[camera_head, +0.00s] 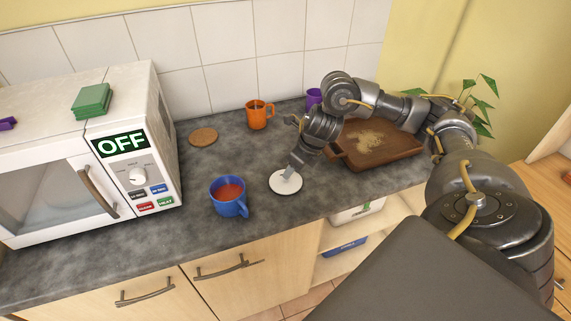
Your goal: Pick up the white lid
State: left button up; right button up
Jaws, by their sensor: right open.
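The white lid (285,186) is a small round disc lying flat on the dark grey counter, right of the blue mug. My right arm reaches in from the right, and my right gripper (289,174) points down at the lid's upper part. The gripper is open, and its fingertips cover a bit of the lid. I cannot tell whether they touch it. My left gripper is not in view.
A blue mug (229,197) with reddish liquid stands close left of the lid. An orange mug (258,115), a cork coaster (203,137) and a purple cup (313,97) are behind. A brown tray (400,147) lies to the right; a white microwave (60,150) stands left.

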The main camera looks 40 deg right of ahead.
jog(key=shift+a+f, duration=0.1)
jog(key=shift+f, duration=0.15)
jog(key=p+x, duration=0.1)
jog(key=x, duration=0.2)
jog(key=shift+w+f+p, duration=0.3)
jog(key=shift+w+a+f, duration=0.1)
jog(key=shift+w+f, duration=0.1)
jog(key=shift+f, duration=0.2)
grip_shut()
jog(key=shift+r, duration=0.15)
